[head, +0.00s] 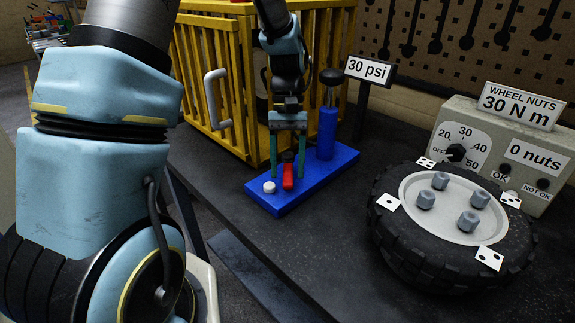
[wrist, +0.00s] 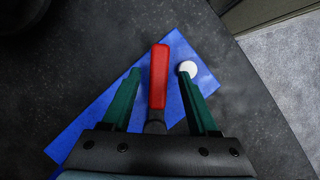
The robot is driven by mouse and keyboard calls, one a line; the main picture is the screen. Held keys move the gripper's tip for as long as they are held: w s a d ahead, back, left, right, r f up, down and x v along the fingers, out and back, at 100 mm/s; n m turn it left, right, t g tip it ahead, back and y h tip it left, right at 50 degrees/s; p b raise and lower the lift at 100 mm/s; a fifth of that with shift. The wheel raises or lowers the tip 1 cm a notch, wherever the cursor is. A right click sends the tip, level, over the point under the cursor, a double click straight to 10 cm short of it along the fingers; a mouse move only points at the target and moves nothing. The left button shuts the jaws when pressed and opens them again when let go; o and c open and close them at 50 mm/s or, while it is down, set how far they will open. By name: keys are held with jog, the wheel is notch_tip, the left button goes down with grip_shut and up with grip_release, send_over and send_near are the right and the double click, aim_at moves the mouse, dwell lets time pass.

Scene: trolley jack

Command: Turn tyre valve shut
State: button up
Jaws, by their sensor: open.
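The valve's red lever (head: 288,172) stands on a blue base plate (head: 325,180) on the dark bench. My gripper (head: 289,170) is above the plate with its green fingers pointing down, one on each side of the red lever. In the wrist view the lever (wrist: 159,75) lies between the two open fingers (wrist: 155,85), with a visible gap on each side. A white round knob (head: 269,187) sits on the plate near the left finger; it also shows in the wrist view (wrist: 188,68) beside the right fingertip. The lever's lower end is partly hidden by my gripper.
A blue pump cylinder (head: 327,133) with a dark handle stands on the plate, close to my gripper. A "30 psi" sign (head: 370,71) is behind it. A yellow cage (head: 212,80) stands behind. A tyre (head: 400,250) with several nuts and a torque box (head: 500,150) are at right.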

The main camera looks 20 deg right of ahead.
aim_at(288, 164)
jog(key=b+v, duration=0.2)
jog(key=v, duration=0.5)
jog(key=shift+w+r, duration=0.1)
jog(key=shift+r, duration=0.15)
